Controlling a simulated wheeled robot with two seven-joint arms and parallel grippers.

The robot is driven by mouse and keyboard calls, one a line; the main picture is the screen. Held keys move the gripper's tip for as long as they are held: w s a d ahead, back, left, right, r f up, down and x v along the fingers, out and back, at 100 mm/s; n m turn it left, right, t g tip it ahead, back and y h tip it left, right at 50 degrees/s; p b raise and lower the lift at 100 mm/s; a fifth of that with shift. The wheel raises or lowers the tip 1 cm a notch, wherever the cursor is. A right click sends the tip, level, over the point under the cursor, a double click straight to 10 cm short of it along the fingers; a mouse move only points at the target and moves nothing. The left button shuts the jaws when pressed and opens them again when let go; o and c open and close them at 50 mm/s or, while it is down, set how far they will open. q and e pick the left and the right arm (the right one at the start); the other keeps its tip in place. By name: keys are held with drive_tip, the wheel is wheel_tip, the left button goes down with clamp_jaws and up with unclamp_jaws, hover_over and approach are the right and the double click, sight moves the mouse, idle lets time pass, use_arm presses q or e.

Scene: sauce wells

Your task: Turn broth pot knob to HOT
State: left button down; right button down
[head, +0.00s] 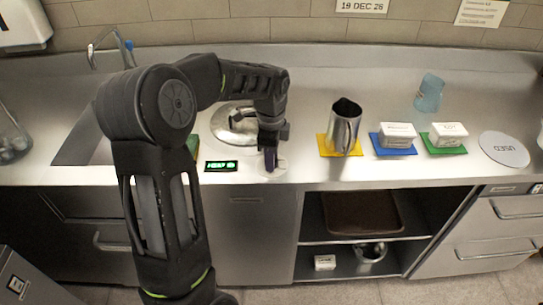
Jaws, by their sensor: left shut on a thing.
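The broth pot (232,126) is a round metal well with a lid in the counter, partly hidden behind my left arm. A small black display with green lit text (221,166) sits in front of it; the text is too small to read surely. My left gripper (270,160) points down at the counter's front, right of the display. It is shut on the knob, which is mostly hidden by the fingers; a pale round plate (280,170) shows around it. The knob's setting cannot be read. My right gripper is not in view.
A metal pitcher (344,128) stands on a yellow mat to the right. White blocks sit on a blue mat (378,150) and a green mat (462,150). A round grey disc (504,150), a blue cup (429,93) and a sink (82,140) are farther off.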

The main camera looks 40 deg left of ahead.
use_arm(q)
drive_tip(key=c, duration=1)
unclamp_jaws()
drive_tip(key=shift+r, duration=0.15)
wheel_tip(320, 180, up, 8)
drive_tip(key=shift+s+d+f+b, duration=0.1)
drive_tip(key=shift+s+f+b, duration=0.1)
drive_tip(key=shift+b, duration=0.25)
drive_tip(key=shift+f, duration=0.1)
